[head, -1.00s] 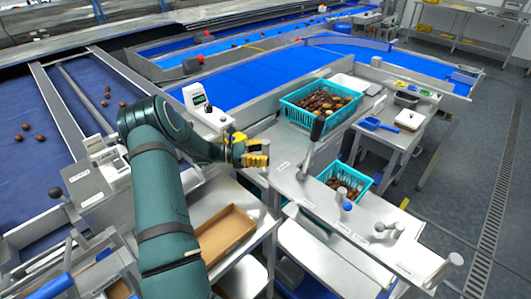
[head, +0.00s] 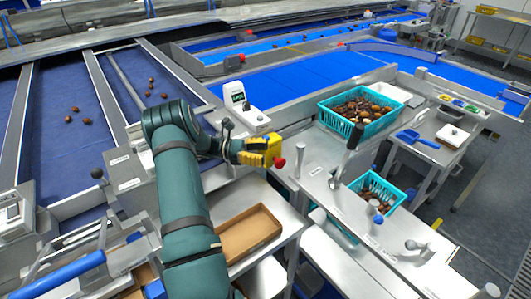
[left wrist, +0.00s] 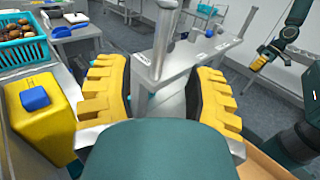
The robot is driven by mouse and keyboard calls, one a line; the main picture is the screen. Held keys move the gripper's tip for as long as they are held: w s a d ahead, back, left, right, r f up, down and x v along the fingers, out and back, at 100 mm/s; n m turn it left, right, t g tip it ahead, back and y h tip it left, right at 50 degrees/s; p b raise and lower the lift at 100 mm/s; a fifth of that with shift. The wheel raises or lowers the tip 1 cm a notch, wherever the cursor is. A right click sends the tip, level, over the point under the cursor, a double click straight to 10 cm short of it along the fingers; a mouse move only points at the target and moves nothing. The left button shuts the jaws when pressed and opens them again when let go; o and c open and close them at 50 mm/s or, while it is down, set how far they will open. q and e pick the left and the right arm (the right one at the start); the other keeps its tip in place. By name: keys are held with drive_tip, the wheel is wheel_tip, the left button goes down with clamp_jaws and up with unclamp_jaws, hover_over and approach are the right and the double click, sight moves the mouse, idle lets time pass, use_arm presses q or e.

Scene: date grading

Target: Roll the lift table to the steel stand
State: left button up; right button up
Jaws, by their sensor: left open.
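My left gripper (head: 268,152) is open and empty in the head view, above the left end of a labelled steel top (head: 312,178). In the left wrist view its yellow fingers (left wrist: 160,82) are spread, with an upright steel lever (left wrist: 166,38) seen between them and farther off. I cannot tell for sure which steel piece is the lift table and which the stand. A steel table (head: 462,160) with a blue scoop (head: 418,138) stands at the right. My right gripper (left wrist: 264,56) shows only in the left wrist view, too small to judge.
A teal crate of dates (head: 358,108) stands behind the labelled top, and a smaller teal crate (head: 377,190) sits lower. A cardboard tray (head: 248,232) lies below my left arm. A yellow box (left wrist: 42,115) is close beside the left fingers. Grey floor is open at right.

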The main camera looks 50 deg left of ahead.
drive_tip(key=shift+f, duration=0.1)
use_arm(q)
drive_tip(key=n+t+y+b, duration=0.55)
drive_tip(key=y+b, duration=0.25)
drive_tip(key=b, duration=0.2)
approach(300, 155)
drive_tip(key=shift+n+g, duration=0.25)
drive_tip(key=x, duration=0.7)
drive_tip(key=a+x, duration=0.1)
drive_tip(key=x, duration=0.2)
drive_tip(key=shift+w+f, duration=0.3)
drive_tip(key=shift+w, duration=0.2)
use_arm(e)
wheel_tip(300, 155, down, 11)
drive_tip(key=s, duration=0.2)
drive_tip(key=shift+a+r+g, duration=0.2)
drive_tip(key=shift+a+g, duration=0.1)
